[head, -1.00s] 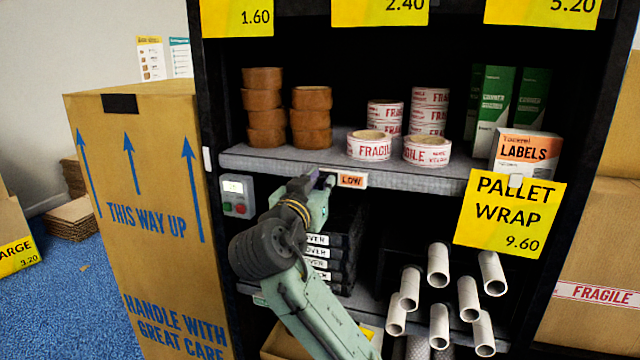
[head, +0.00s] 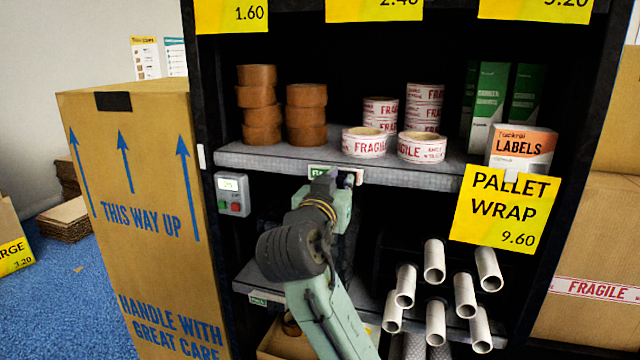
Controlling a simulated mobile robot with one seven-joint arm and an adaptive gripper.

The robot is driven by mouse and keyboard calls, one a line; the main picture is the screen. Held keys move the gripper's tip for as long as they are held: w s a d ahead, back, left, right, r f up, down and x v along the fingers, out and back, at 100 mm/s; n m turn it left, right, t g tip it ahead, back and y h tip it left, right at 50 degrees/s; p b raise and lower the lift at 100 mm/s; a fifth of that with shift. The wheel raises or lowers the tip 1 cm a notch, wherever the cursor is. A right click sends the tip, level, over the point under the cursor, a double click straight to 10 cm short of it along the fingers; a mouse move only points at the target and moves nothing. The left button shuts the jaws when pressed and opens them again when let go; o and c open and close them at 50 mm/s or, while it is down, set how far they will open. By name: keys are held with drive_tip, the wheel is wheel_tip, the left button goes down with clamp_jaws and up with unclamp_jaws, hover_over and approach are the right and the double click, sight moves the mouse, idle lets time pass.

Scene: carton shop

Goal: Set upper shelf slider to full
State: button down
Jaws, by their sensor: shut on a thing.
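The upper shelf slider (head: 357,175) sits on the front edge of the upper shelf (head: 420,174), right of the middle of its label strip. A green label (head: 321,171) shows to its left, its word partly covered by my gripper; it seems to begin with "FU". My gripper (head: 342,179) is shut on the slider, reaching it from below and in front. The fingertips and most of the slider are hidden behind the gripper body. No orange "LOW" label shows.
Brown tape rolls (head: 305,113), fragile tape rolls (head: 370,142) and a labels box (head: 520,150) stand on the upper shelf. A control box (head: 232,194) hangs at left. Cardboard tubes (head: 434,262) and a pallet wrap sign (head: 505,209) are at right. A lower green label (head: 258,300) shows.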

drive_tip(key=shift+s+d, duration=0.15)
drive_tip(key=shift+d, duration=0.3)
drive_tip(key=c, duration=1.5)
unclamp_jaws()
drive_tip(key=shift+d, duration=0.1)
drive_tip(key=shift+s, duration=0.1)
drive_tip(key=v, duration=0.7)
drive_tip(key=shift+s, duration=0.2)
